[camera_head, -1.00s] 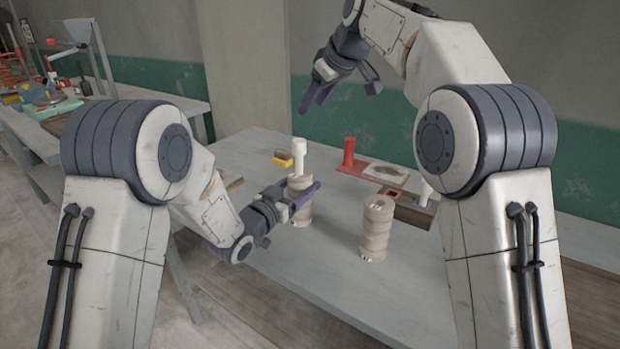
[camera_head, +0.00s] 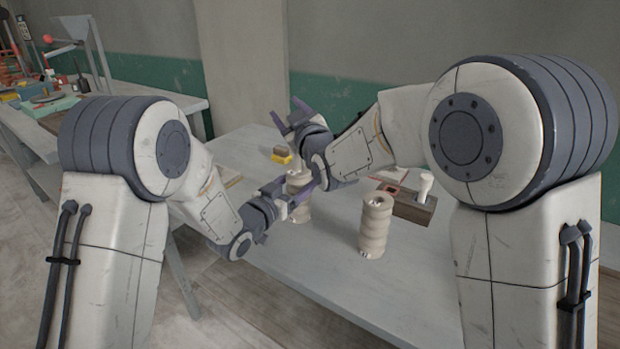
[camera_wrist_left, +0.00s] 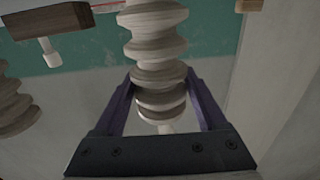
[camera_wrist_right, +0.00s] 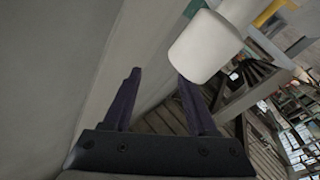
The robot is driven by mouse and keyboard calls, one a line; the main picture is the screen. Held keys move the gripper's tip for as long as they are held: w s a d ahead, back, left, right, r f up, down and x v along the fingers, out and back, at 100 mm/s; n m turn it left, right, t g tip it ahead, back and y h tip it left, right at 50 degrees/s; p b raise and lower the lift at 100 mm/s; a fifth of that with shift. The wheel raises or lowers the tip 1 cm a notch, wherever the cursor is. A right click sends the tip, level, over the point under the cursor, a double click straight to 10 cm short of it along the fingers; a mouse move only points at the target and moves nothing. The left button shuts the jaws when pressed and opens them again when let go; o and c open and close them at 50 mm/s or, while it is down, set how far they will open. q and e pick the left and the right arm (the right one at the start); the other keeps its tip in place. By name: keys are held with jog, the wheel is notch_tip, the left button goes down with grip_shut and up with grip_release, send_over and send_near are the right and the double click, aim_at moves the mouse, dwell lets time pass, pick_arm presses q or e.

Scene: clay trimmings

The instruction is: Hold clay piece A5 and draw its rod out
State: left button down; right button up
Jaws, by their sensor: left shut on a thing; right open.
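A ribbed pale clay piece (camera_head: 298,206) stands upright at the table's far left part; no A5 label is readable. My left gripper (camera_wrist_left: 160,76) is shut around its ribbed body, one finger on each side. In the right wrist view, the rod's thick white head (camera_wrist_right: 205,46) is close, right of the fingers. In the head view my right arm hides most of the rod. My right gripper (camera_head: 286,110) is open and empty, above and near the clay piece, with nothing between its fingers.
A second ribbed clay piece (camera_head: 376,226) stands to the right on the grey table (camera_head: 320,270). A wooden block (camera_head: 412,206) with a white rod is behind it. A small yellow item (camera_head: 283,158) lies at the back. The table's front is clear.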

aim_at(298, 161)
jog(key=s+d+f+m+h, duration=0.2)
jog(key=s+d+f+m, duration=0.2)
jog(key=s+f+m, duration=0.5)
jog(key=w+a+f+n, duration=0.1)
jog(key=w+a+n, duration=0.1)
jog(key=w, duration=0.6)
jog(key=shift+w+a+g, duration=0.35)
jog(key=shift+w+g, duration=0.05)
jog(key=shift+c, duration=0.3)
grip_shut()
